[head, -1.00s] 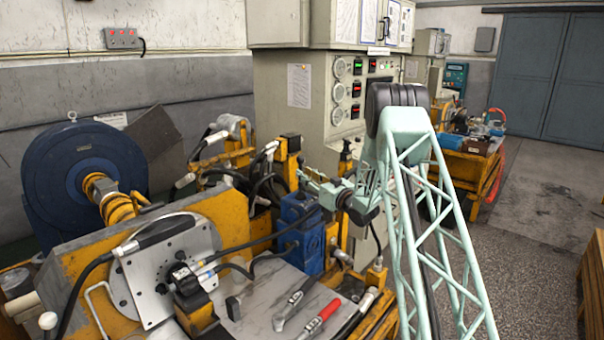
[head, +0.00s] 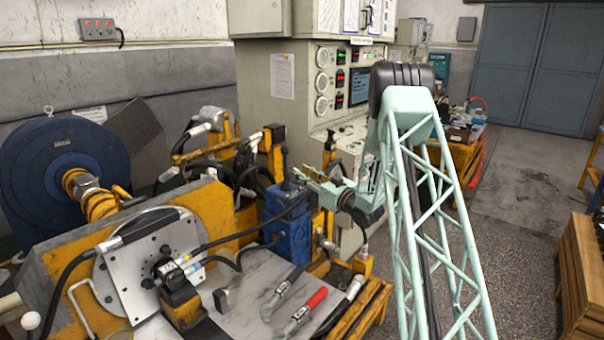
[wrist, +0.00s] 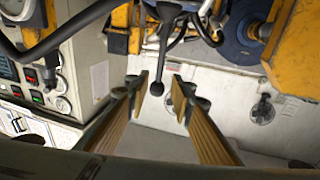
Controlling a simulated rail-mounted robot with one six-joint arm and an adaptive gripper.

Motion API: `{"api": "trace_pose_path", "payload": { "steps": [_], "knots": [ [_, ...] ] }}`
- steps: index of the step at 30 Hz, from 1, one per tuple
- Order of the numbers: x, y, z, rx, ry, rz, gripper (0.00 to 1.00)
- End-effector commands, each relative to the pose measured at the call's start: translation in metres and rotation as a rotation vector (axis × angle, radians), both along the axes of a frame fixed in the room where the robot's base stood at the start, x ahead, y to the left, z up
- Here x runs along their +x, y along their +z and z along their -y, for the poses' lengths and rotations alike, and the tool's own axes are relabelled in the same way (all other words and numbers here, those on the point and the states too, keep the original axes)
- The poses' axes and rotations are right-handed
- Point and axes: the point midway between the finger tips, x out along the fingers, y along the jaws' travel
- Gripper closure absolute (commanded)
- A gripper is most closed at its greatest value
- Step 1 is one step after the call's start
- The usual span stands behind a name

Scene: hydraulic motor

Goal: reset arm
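My arm, a pale green lattice, stands at the centre right of the head view. My gripper (head: 312,178) points left at its end, above and beside the blue block on the test bench. In the wrist view my gripper (wrist: 164,95) shows two fingers spread apart with nothing between them. A dark lever with a round knob (wrist: 156,88) shows in or behind the gap between the fingers; I cannot tell how near it is.
The yellow bench (head: 350,322) carries a hydraulic motor plate (head: 150,262), hoses and a red-handled tool (head: 303,312). A blue round machine (head: 60,180) stands left. A control cabinet (head: 300,110) stands behind my arm. Open floor (head: 520,240) lies to the right.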

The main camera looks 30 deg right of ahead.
Motion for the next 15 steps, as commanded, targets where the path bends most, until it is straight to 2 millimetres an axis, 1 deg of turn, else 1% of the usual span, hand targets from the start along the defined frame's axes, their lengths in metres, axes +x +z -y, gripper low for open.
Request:
{"api": "trace_pose_path", "payload": {
  "steps": [10, 15],
  "knots": [
    [0.0003, 0.0001, 0.0, 0.0, 0.0, 0.0, 0.78],
    [0.0012, 0.0042, -0.0014, -0.005, -0.003, -0.004, 0.78]
  ]
}}
